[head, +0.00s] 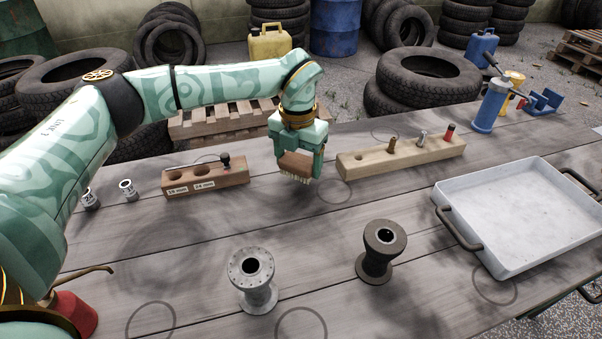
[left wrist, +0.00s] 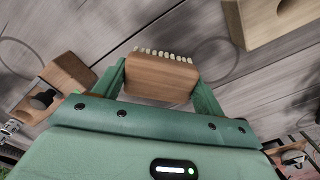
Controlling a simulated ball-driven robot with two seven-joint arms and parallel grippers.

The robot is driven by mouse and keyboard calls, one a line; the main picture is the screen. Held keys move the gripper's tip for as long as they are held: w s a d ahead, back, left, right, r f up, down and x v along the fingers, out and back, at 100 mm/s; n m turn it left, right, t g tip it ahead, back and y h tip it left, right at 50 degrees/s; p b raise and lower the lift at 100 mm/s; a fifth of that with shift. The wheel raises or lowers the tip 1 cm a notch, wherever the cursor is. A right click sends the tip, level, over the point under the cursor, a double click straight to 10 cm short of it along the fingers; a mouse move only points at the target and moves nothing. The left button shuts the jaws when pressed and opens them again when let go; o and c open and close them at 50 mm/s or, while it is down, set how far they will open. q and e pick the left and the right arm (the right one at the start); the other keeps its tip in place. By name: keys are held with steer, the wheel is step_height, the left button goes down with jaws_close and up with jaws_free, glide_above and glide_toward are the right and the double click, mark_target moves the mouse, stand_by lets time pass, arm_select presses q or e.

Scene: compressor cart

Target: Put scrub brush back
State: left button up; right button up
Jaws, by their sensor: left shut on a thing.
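The scrub brush (head: 296,165) has a brown wooden block and pale bristles that point down. My left gripper (head: 297,158) is shut on its block, between the two wooden holders in the head view. The brush also shows in the left wrist view (left wrist: 160,76), between the two green fingers (left wrist: 160,84). The bristles are close to the table; whether they touch it I cannot tell. A dark ring mark (head: 335,191) is drawn on the table just right of the brush. My right gripper is not in view.
A socket holder (head: 215,183) stands left of the brush, a longer wooden block with pegs (head: 365,163) right. Two loose sockets (head: 127,190), a grey spool (head: 251,291), a dark spool (head: 379,262) and a metal tray (head: 520,225) share the table. The middle front is partly free.

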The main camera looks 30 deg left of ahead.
mark_target(299, 171)
arm_select(q)
step_height(299, 171, down, 3)
steer(key=shift+r+b, duration=0.1)
steer(key=shift+b, duration=0.35)
steer(key=shift+f, duration=0.2)
steer(key=shift+r, duration=0.25)
steer(key=shift+f, duration=0.1)
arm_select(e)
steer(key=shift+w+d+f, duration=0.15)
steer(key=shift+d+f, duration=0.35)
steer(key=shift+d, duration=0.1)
arm_select(q)
steer(key=o, duration=0.9)
steer(key=shift+o, duration=0.2)
step_height(299, 171, up, 12)
steer(key=p, duration=0.5)
steer(key=shift+f+p, duration=0.25)
steer(key=shift+p, duration=0.05)
steer(key=shift+r, duration=0.4)
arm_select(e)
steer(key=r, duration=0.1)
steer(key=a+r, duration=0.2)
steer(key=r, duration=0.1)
